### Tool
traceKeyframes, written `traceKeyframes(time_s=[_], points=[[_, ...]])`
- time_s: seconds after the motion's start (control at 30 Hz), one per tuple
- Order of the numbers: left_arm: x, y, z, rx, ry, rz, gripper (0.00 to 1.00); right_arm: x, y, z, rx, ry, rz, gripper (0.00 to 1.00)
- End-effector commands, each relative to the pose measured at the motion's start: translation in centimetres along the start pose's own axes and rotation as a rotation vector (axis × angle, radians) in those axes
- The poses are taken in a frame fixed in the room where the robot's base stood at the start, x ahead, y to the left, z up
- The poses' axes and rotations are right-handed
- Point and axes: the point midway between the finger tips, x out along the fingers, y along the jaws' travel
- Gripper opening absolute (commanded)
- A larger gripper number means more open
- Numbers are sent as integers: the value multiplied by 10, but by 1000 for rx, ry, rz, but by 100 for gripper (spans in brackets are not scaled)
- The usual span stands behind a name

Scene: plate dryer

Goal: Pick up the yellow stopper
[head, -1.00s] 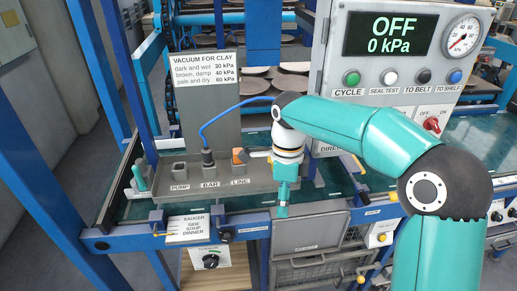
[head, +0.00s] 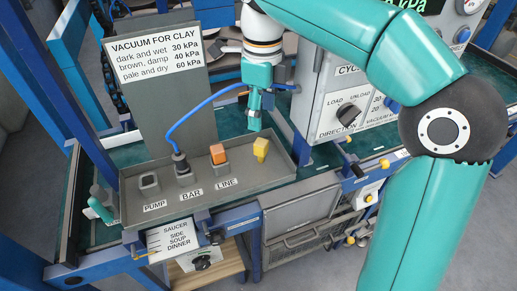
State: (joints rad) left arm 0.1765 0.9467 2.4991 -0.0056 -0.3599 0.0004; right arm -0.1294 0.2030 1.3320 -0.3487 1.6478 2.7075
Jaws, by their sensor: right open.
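The yellow stopper (head: 261,147) stands at the right end of the grey tray (head: 150,210), to the right of an orange block (head: 217,154) by the LINE label. My right gripper (head: 254,122) is above and slightly left of the yellow stopper, pointing down. It is open and holds nothing. A small gap shows between its tips and the stopper in the picture; the depth between them is hard to tell. My left gripper is not in view.
A blue hose (head: 205,105) runs from the BAR plug (head: 181,163) up toward my right arm. A grey sign panel (head: 158,85) stands behind the tray. The control box (head: 345,95) is close on the right. A teal-handled item (head: 101,205) stands at the tray's left.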

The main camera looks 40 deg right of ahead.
Motion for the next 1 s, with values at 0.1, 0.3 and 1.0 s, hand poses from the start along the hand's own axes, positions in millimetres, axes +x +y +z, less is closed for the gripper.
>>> traceKeyframes(time_s=[0.1, 0.3, 1.0], points=[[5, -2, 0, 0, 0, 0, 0, 29, 0, 0, -3, 5, 3, 59], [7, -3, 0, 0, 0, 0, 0, 56, 1, 2, -5, 3, 2, 59], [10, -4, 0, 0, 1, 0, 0, 117, 1, 3, -6, 0, 1, 59]])
